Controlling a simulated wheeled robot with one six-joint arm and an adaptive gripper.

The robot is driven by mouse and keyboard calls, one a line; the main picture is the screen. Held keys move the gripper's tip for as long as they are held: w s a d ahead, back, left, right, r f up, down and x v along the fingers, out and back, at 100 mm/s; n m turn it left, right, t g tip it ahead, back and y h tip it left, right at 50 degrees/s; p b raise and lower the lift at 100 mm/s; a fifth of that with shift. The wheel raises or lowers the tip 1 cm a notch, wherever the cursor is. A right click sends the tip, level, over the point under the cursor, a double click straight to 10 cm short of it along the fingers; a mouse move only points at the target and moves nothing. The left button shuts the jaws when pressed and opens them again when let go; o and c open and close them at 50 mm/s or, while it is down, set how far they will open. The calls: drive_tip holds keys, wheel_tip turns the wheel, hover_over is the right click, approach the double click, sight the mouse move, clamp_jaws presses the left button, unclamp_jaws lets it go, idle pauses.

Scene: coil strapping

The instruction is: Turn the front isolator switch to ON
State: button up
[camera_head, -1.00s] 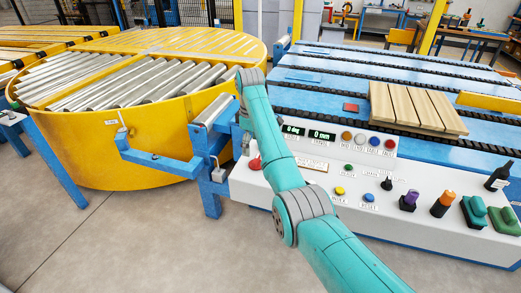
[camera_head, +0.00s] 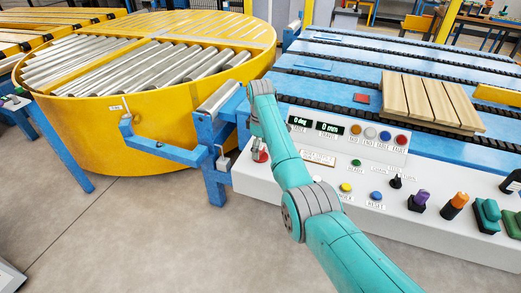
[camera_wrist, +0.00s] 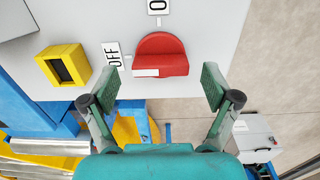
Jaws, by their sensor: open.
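The red isolator switch (camera_wrist: 162,52) is in the upper middle of the wrist view, on the pale console panel. A white mark lies at its lower left, on the side of the OFF label (camera_wrist: 113,55). Another label (camera_wrist: 158,6), cut off at the top edge, shows only an O. My gripper (camera_wrist: 156,90) is open and empty. Its two green fingers are spread to either side of and below the switch in the picture, with no visible contact. In the head view the red switch (camera_head: 262,156) sits at the console's left end; my arm hides most of the gripper.
A yellow square-framed part (camera_wrist: 64,65) is left of the switch in the wrist view. The console (camera_head: 300,186) carries several buttons and knobs to the right. A blue bracket (camera_head: 213,150) and the yellow roller turntable (camera_head: 130,130) stand to the left. The floor in front is clear.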

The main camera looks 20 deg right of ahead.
drive_tip(key=shift+f, duration=0.6)
drive_tip(key=c, duration=1.2)
drive_tip(key=shift+o, duration=0.3)
